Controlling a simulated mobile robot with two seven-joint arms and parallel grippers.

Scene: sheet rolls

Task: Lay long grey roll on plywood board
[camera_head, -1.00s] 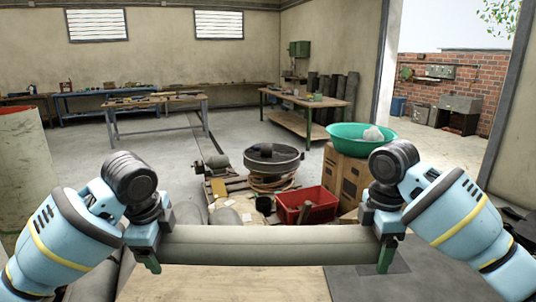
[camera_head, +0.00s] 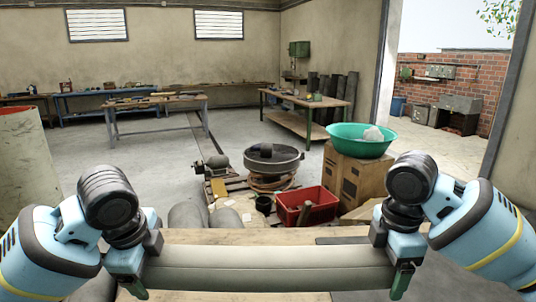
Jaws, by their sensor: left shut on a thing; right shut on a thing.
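The long grey roll (camera_head: 268,269) lies level across the lower part of the head view. My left gripper (camera_head: 138,275) is shut on its left end, and my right gripper (camera_head: 398,272) is shut on its right end. The plywood board (camera_head: 240,237) shows as a tan strip beyond the roll and also in front of it, so the roll crosses over it. I cannot tell whether the roll touches the board.
Other grey rolls (camera_head: 190,216) lie just past the board on the left. A red crate (camera_head: 307,206), a cardboard box (camera_head: 352,176) with a green basin (camera_head: 361,140), and a dark round pan (camera_head: 270,159) stand beyond. A dark flat patch (camera_head: 343,240) lies at the board's right.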

